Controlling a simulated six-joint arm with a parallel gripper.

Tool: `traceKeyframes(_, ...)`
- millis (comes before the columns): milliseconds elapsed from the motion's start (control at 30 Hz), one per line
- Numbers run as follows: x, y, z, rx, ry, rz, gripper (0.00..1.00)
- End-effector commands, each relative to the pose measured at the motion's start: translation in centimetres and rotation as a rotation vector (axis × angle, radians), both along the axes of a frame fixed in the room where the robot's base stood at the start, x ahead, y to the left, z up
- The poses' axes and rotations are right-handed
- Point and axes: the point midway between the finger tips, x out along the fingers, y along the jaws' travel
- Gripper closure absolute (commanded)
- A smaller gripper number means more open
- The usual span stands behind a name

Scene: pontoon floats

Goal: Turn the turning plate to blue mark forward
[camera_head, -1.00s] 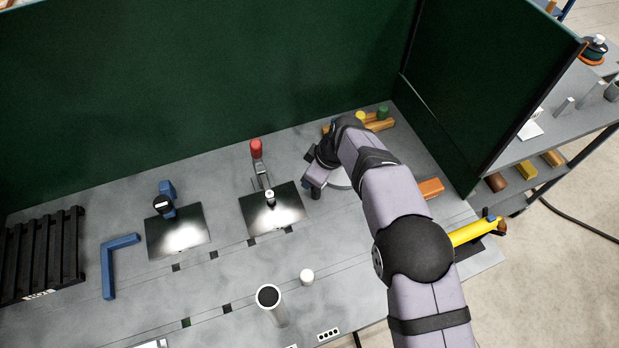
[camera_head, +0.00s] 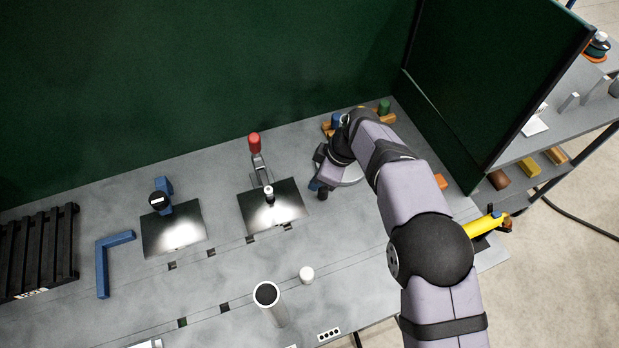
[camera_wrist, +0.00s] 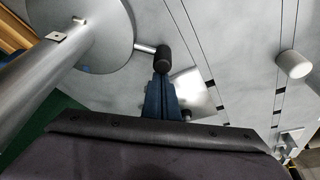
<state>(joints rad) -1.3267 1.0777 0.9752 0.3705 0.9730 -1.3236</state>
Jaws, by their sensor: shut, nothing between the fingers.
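The turning plate (camera_head: 347,176) is a pale grey disc at the back right, partly hidden under my arm. In the wrist view the turning plate (camera_wrist: 108,50) fills the upper left, with a thick metal cylinder in front of it. A short rod with a black knob (camera_wrist: 164,58) sticks out from its rim. My gripper (camera_wrist: 161,79) has its blue fingers shut and empty, with the tips close by the knob; I cannot tell if they touch. In the head view my gripper (camera_head: 315,186) is beside the knob (camera_head: 324,192).
Blue (camera_head: 337,120) and green (camera_head: 384,106) posts stand by wooden blocks behind the plate. A red-handled clamp (camera_head: 256,155) stands to the left, behind a dark shiny plate (camera_head: 287,201). A white cylinder (camera_head: 307,274) stands in front. A green wall (camera_head: 495,75) bounds the right side.

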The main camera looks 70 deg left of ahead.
Motion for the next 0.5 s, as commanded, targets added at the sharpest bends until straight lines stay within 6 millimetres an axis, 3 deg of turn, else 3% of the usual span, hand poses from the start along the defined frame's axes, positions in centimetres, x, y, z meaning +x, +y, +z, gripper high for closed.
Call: traceKeyframes(500,2.3,-2.5,-0.2,0.000,0.000,0.257,1.00)
